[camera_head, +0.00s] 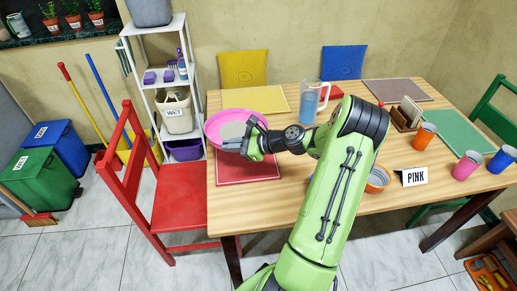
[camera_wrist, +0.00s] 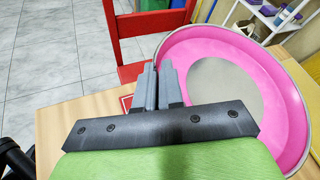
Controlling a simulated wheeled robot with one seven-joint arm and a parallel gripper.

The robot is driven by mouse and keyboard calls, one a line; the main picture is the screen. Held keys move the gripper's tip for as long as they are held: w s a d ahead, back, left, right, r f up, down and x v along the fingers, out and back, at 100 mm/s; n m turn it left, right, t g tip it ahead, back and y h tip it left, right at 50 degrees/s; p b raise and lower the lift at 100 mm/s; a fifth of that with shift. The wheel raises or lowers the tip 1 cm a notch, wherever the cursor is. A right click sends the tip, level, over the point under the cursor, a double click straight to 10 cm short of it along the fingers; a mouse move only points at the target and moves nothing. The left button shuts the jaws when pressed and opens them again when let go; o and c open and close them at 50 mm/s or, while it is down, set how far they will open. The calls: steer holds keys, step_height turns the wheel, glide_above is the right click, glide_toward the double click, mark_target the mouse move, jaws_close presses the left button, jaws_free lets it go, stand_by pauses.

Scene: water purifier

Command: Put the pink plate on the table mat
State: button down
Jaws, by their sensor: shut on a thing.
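The pink plate (camera_head: 219,121) is round with a grey patch on its face. My gripper (camera_head: 243,146) is shut on its near side and holds it tilted over the left end of the table. In the wrist view the plate (camera_wrist: 285,105) fills the right side, with the grey gripper fingers (camera_wrist: 160,85) at its left edge. A red table mat (camera_head: 245,173) lies just below and in front of the plate. Yellow (camera_head: 262,99), grey-brown (camera_head: 398,90) and green (camera_head: 462,133) mats also lie on the table. I cannot tell whether the plate touches the table.
A clear jug (camera_head: 310,103) stands near the table's middle. An orange bowl (camera_head: 377,180), a "PINK" sign (camera_head: 413,177) and orange, pink and blue cups are at the right. A red chair (camera_head: 160,190) stands by the left edge; a white shelf (camera_head: 165,85) is behind it.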

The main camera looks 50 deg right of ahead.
mark_target(239, 170)
steer(key=shift+s+d, duration=0.15)
steer(key=shift+d, duration=0.7)
steer(key=shift+s+d+f+m, duration=0.1)
steer(key=shift+d+f+m, duration=0.1)
steer(key=shift+f+m, duration=0.1)
step_height(239, 170, down, 10)
steer(key=b, duration=0.4)
steer(key=shift+a+r+b, duration=0.1)
steer(key=shift+r+b, duration=0.15)
steer(key=shift+b, duration=0.05)
steer(key=c, duration=1.3)
jaws_free()
